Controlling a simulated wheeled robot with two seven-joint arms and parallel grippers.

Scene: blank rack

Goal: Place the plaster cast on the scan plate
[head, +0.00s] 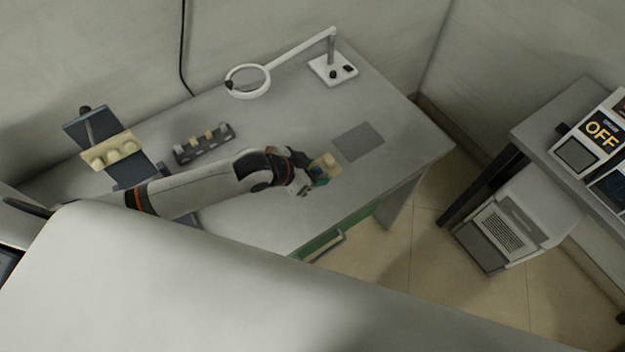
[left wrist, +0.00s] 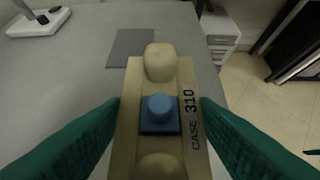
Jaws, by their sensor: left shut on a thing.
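The plaster cast (left wrist: 160,62) is a cream block with rounded bumps, a blue peg on a blue square, and the marking "CASE 310" on its side. In the head view the cast (head: 327,164) is at the end of my left arm. My left gripper (head: 316,178) is shut on it, with a teal finger on each side in the left wrist view (left wrist: 158,130). The scan plate appears to be the flat dark grey square (head: 358,141) on the table, just right of the cast; it also shows ahead of the cast in the left wrist view (left wrist: 131,48). My right gripper is not in view.
A ring magnifier (head: 248,81) on a white base (head: 333,69) stands at the back of the table (head: 290,120). A dark rack (head: 204,145) with small pieces and a stand holding another cream block (head: 112,150) are at left. The grey square is bare.

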